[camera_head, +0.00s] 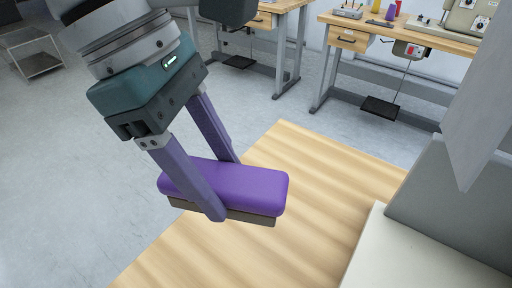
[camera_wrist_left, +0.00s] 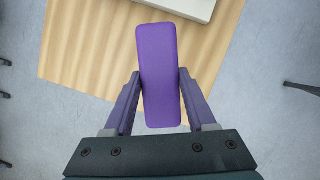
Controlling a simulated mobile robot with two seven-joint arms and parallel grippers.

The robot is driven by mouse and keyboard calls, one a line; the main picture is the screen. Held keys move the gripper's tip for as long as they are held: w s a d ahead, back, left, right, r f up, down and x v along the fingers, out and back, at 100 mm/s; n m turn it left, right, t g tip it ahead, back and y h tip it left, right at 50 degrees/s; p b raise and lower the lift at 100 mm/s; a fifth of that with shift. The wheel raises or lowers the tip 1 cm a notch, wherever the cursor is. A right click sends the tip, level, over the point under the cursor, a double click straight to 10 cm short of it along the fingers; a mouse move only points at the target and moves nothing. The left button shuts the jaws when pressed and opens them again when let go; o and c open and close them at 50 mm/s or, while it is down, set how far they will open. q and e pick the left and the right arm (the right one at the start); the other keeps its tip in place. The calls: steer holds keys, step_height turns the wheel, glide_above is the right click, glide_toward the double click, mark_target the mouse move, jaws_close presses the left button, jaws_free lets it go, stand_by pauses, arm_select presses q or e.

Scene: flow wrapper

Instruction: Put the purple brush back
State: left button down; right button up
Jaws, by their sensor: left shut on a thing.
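The purple brush (camera_head: 252,187) has a purple block top and a dark brown underside. My left gripper (camera_head: 228,190) is shut on it, one finger on each long side. In the head view the brush is held over the left edge of the wooden table, apparently above the surface. In the left wrist view the purple brush (camera_wrist_left: 161,75) sits between the two fingers of the left gripper (camera_wrist_left: 161,88), its far end reaching out over the table. My right gripper is not in view.
The wooden table (camera_head: 300,180) is bare near the brush. A cream and grey machine (camera_head: 430,250) stands on its right side, with a pale panel (camera_head: 485,110) above. Workbenches (camera_head: 400,30) stand at the back, a metal cart (camera_head: 32,52) at far left.

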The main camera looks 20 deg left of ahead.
arm_select(q)
step_height(320, 180, down, 14)
steer(key=b, duration=0.3)
steer(key=shift+s+r+b, duration=0.15)
steer(key=shift+b, duration=0.2)
steer(key=shift+f+b, duration=0.9)
steer(key=shift+f, duration=1.65)
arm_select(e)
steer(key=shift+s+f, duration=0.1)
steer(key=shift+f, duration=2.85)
arm_select(q)
steer(key=shift+f, duration=0.15)
steer(key=shift+c, duration=1.1)
jaws_free()
